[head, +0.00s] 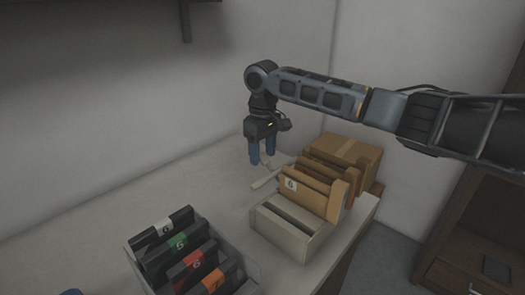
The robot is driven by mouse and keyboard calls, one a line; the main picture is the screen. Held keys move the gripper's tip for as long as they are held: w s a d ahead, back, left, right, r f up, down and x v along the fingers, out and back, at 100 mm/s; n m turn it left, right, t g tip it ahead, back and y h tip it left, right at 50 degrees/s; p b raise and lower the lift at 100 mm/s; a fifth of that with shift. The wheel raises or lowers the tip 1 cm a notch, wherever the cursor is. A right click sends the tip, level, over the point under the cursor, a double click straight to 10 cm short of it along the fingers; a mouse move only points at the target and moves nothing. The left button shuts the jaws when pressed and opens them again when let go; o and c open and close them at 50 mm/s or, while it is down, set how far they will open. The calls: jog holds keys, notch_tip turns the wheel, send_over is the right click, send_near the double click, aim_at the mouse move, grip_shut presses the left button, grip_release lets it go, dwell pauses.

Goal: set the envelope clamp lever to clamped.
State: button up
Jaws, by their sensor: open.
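A pale box (306,247) with open slots stands near the right end of the counter, with several brown envelopes (318,196) upright in its far part; the front one bears a white label. A pale lever (266,180), which looks like the envelope clamp lever, sticks out at the box's left side. Its exact setting is hard to tell at this size. My gripper (262,162) points down with its blue fingers just above and behind the lever, near its upper end. The fingers are open with nothing visible between them. Whether they touch the lever is unclear.
A grey tray (250,273) of dark numbered cartridges with coloured labels stands at the front left. A brown carton (345,152) is behind the envelopes. The wall is close behind my gripper. A dark wooden cabinet (462,235) stands at the right, past the counter's edge.

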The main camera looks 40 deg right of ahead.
grip_shut()
dwell(0.4)
